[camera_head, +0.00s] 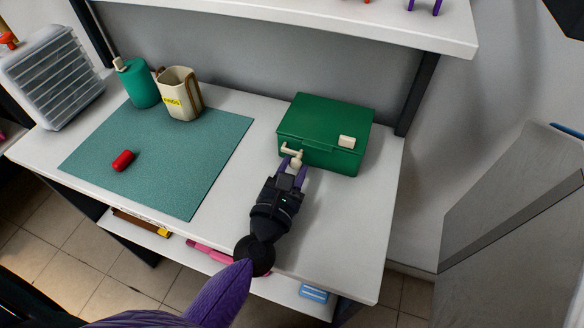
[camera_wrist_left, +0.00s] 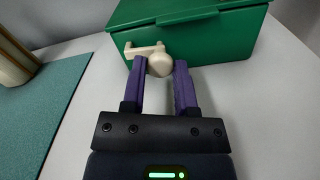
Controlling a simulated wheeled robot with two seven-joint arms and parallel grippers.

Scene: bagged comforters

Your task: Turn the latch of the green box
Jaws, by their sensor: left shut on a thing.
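The green box (camera_head: 322,124) stands on the white table with its lid down. A cream latch (camera_head: 291,151) is on its front face toward the left, with a rounded knob (camera_wrist_left: 160,64) at one end. My right gripper is not in view.
A teal mat (camera_head: 170,160) lies left of the box with a red object (camera_head: 123,160) on it. A shelf (camera_head: 400,22) hangs above. The table right of my gripper is clear.

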